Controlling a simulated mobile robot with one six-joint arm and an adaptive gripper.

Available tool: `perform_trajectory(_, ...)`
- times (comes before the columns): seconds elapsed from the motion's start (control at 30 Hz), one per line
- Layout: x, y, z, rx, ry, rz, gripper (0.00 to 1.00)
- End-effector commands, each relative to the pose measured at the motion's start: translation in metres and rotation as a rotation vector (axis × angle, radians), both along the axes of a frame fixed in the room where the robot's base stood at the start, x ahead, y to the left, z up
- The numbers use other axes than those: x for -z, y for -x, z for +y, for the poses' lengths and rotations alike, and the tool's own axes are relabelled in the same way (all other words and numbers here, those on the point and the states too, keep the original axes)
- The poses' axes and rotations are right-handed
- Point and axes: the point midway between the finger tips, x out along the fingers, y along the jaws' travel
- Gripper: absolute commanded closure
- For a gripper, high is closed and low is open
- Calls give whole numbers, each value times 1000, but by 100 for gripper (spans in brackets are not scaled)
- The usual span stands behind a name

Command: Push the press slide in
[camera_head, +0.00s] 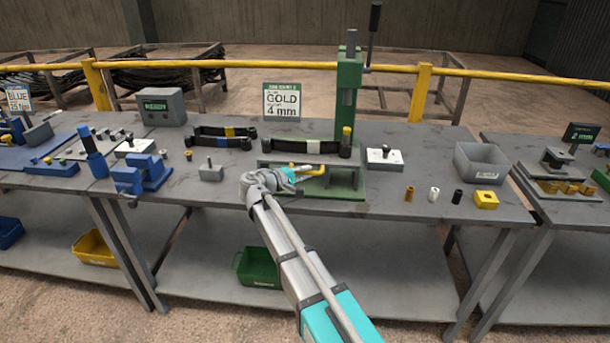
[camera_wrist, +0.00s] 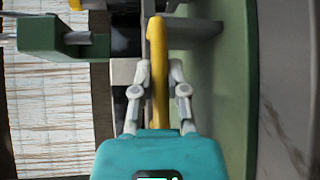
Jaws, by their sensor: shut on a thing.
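The green press (camera_head: 349,88) stands at the back of the middle bench, its green base (camera_head: 345,187) on the bench top. My gripper (camera_head: 284,176) is at the left front of the base. In the wrist view my gripper (camera_wrist: 157,75) is shut on a yellow bar (camera_wrist: 157,45), which looks like the handle of the press slide. The bar runs straight away between the fingers, beside a green block (camera_wrist: 60,42). How far in the slide sits is hidden from me.
Two leaf springs (camera_head: 222,130) lie behind on the left, with a small grey block (camera_head: 210,172) nearer. A grey bin (camera_head: 482,162) and several small bushings stand farther right.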

Motion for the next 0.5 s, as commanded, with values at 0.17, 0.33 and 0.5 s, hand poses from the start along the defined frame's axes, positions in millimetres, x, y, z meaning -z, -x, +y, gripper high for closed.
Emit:
perform_trajectory(0.17, 0, -31, 0, 2, 1, -1, 100)
perform_trajectory(0.33, 0, -68, 0, 3, 2, 0, 100)
perform_trajectory(0.5, 0, -108, -2, 2, 2, 0, 100)
